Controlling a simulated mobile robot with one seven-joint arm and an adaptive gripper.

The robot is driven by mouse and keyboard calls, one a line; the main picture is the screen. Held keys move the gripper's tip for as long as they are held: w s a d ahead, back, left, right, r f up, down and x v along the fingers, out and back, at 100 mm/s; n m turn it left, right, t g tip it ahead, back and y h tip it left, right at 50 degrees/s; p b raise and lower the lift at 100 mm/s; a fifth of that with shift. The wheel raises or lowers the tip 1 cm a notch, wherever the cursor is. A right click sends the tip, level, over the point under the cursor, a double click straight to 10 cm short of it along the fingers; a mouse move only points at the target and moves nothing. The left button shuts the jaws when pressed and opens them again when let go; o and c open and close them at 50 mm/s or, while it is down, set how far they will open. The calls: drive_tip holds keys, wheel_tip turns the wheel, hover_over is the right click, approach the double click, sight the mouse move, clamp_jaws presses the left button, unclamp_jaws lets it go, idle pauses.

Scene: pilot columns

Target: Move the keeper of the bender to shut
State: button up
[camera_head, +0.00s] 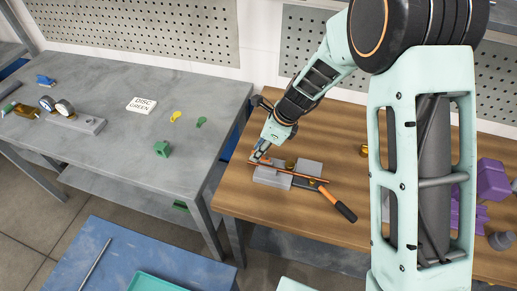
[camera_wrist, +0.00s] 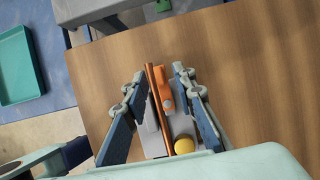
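The bender (camera_head: 273,177), a grey block tool, stands on the wooden table with an orange lever and black handle (camera_head: 345,212) reaching to the front right. A copper-coloured tube (camera_wrist: 154,100) lies along it. A small orange piece, which looks like the keeper (camera_wrist: 163,82), sits beside the tube with a round grey pin on it. I cannot tell whether it is shut. A yellow knob (camera_wrist: 183,145) is nearer the wrist camera. My gripper (camera_head: 261,153) is at the bender's left end. In the wrist view its fingers (camera_wrist: 158,74) are apart, either side of tube and keeper; contact is unclear.
A brass piece (camera_head: 364,151) and purple blocks (camera_head: 492,180) are on the wooden table to the right. A grey table (camera_head: 100,150) at left holds a DISC GREEN card (camera_head: 141,105), gauges and small green parts. Wood in front of the bender is clear.

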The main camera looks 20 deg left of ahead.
clamp_jaws()
idle(0.5)
drive_tip(key=n+g, duration=0.1)
drive_tip(key=n, duration=0.1)
drive_tip(key=s+n, duration=0.1)
drive_tip(key=n, duration=0.1)
drive_tip(key=shift+d+n+g, duration=0.15)
drive_tip(key=shift+n+g, duration=0.15)
drive_tip(key=shift+g, duration=0.1)
drive_tip(key=n, duration=0.1)
drive_tip(key=n+h, duration=0.1)
drive_tip(key=n+g, duration=0.1)
drive_tip(key=shift+s+d+n+b, duration=0.3)
drive_tip(key=shift+s+n, duration=0.05)
drive_tip(key=shift+n, duration=0.05)
drive_tip(key=n, duration=0.1)
drive_tip(key=n+h, duration=0.1)
drive_tip(key=n, duration=0.1)
drive_tip(key=d+n+g, duration=0.1)
drive_tip(key=shift+s+h+b, duration=0.3)
drive_tip(key=shift+h+b, duration=0.05)
drive_tip(key=shift+h, duration=0.05)
drive_tip(key=n+h, duration=0.1)
drive_tip(key=n, duration=0.1)
drive_tip(key=d+n+h, duration=0.1)
drive_tip(key=n, duration=0.2)
drive_tip(key=shift+d+n+b, duration=0.1)
drive_tip(key=shift+n+b, duration=0.2)
drive_tip(key=shift+b, duration=0.1)
